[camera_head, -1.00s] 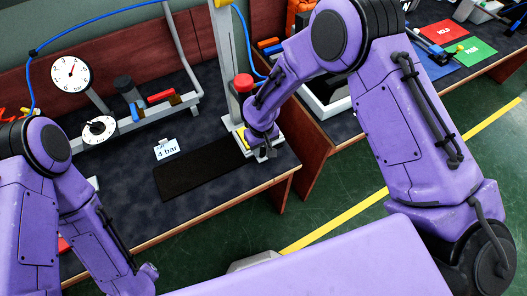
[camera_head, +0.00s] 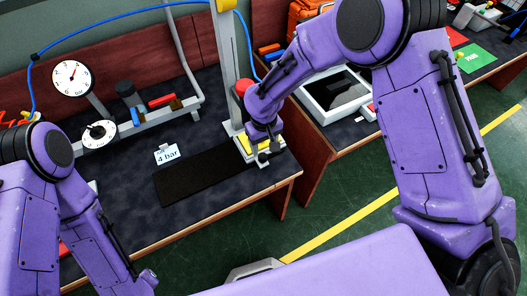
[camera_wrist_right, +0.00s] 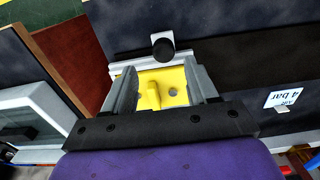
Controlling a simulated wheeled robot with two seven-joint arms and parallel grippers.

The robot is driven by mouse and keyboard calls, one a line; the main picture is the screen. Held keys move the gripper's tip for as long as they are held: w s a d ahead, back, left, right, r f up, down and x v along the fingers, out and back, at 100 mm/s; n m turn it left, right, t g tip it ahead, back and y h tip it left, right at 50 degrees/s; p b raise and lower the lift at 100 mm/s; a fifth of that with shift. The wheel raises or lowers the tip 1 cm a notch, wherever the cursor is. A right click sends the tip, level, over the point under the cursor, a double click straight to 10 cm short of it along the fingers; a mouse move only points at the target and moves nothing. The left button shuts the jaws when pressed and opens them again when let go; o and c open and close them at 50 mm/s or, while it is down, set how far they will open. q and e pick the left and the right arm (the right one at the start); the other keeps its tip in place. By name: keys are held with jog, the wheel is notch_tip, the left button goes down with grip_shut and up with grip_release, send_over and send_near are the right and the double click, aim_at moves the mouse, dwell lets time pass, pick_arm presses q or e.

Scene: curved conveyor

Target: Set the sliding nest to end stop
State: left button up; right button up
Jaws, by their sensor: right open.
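The sliding nest, a yellow block (camera_wrist_right: 172,82) with a raised peg and a round hole, sits in a pale metal base under the press column. In the wrist view it lies between the two fingers of my right gripper (camera_wrist_right: 163,90), which is open. A black round knob (camera_wrist_right: 163,49) on a light bracket stands just beyond the fingertips. In the head view a yellow part (camera_head: 242,144) of the press foot shows beside my right gripper (camera_head: 264,154), and the wrist hides part of it. I cannot tell whether the fingers touch the nest.
The grey press column (camera_head: 228,75) with a red cap (camera_head: 243,88) rises close beside my right wrist. A white-framed tray (camera_head: 325,105) stands on the neighbouring table.

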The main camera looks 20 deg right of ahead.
notch_tip(320, 180, up, 6)
jog(key=shift+f, duration=0.15)
dwell(0.5)
